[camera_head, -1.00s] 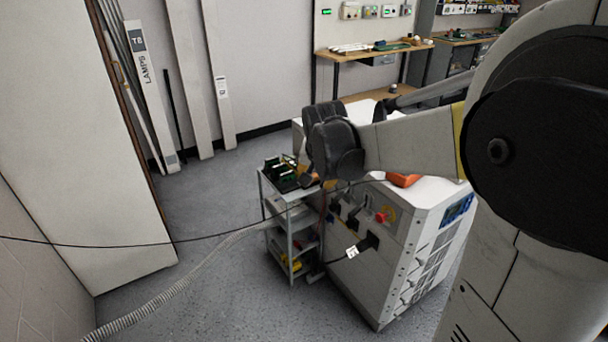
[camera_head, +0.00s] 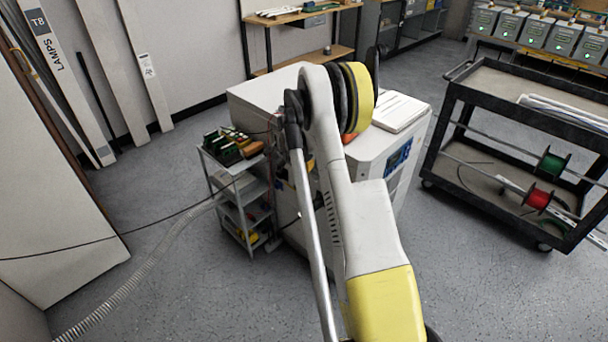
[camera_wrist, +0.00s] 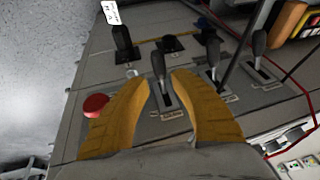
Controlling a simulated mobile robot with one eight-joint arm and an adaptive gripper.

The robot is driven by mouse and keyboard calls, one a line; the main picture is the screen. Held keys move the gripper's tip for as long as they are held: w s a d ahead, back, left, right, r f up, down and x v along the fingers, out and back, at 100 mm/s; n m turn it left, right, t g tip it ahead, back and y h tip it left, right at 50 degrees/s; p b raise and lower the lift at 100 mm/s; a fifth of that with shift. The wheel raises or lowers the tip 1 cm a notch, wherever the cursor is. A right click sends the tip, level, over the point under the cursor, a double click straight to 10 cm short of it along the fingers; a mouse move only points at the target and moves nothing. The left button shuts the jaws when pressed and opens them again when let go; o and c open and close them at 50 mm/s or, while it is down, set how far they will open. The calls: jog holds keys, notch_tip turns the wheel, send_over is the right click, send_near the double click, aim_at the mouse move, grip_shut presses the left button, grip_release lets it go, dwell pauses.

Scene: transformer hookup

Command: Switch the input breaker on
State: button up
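In the wrist view, a grey control panel (camera_wrist: 92,72) carries several black-handled levers. One lever (camera_wrist: 158,66) stands in a labelled slot between the yellow fingertips of my gripper (camera_wrist: 160,78). The fingers are open, with a visible gap on each side of the handle. The label is too small to read, so I cannot tell whether this lever is the input breaker. Other levers stand to the right (camera_wrist: 213,50) and upper left (camera_wrist: 122,38). In the head view, my arm hides much of the white transformer cabinet (camera_head: 265,92), and my gripper is hidden.
A red button (camera_wrist: 96,104) sits left of the fingers. A red cable (camera_wrist: 302,90) runs at the right. In the head view, a small shelf cart (camera_head: 218,180) stands left of the cabinet, and a black cart (camera_head: 480,90) stands at the right. A ribbed hose (camera_head: 150,262) crosses the floor.

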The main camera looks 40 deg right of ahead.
jog(key=b+x, duration=0.2)
jog(key=x, duration=0.4)
jog(key=shift+r, duration=0.1)
grip_shut()
